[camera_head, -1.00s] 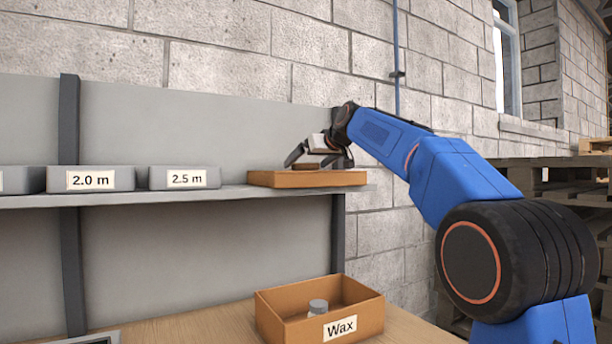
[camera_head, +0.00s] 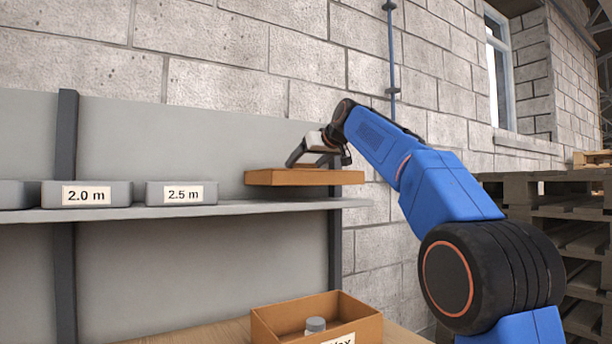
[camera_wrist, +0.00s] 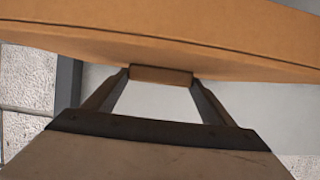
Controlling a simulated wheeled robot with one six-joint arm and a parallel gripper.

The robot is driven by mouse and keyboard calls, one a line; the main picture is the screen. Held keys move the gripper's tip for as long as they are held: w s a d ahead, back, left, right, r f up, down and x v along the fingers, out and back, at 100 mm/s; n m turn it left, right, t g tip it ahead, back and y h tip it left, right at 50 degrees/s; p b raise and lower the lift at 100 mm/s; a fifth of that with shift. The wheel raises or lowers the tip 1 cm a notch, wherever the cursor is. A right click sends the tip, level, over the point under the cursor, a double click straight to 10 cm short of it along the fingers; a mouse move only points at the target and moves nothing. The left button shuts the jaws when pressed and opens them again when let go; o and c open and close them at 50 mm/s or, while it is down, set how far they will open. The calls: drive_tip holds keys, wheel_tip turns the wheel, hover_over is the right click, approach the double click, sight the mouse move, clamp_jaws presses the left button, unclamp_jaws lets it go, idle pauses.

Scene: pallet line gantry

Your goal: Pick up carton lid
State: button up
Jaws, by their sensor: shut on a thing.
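The carton lid (camera_head: 300,177) is a flat orange-brown slab at the right end of the grey shelf. It is held level a little above the shelf, with a narrow gap under it. My gripper (camera_head: 316,161) is over the lid's top. In the wrist view, its two fingertips (camera_wrist: 160,75) are shut on a small brown block-like grip on the lid. The lid's broad face (camera_wrist: 170,35) fills the top of that view. In the head view, the grip itself is mostly hidden by the fingers.
The grey shelf (camera_head: 240,208) carries grey boxes marked 2.0 m (camera_head: 120,193) and 2.5 m (camera_head: 150,193), left of the lid. Below, an open orange box (camera_head: 362,328) with a grey-capped item stands on a wooden surface. A block wall is behind; pallets (camera_head: 520,190) stand at right.

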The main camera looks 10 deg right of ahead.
drive_tip(key=shift+w+r, duration=0.1)
drive_tip(key=shift+r, duration=3.15)
drive_tip(key=s+d, duration=0.3)
drive_tip(key=s, duration=0.6)
drive_tip(key=s+d, duration=0.3)
drive_tip(key=s, duration=0.6)
drive_tip(key=shift+s, duration=0.4)
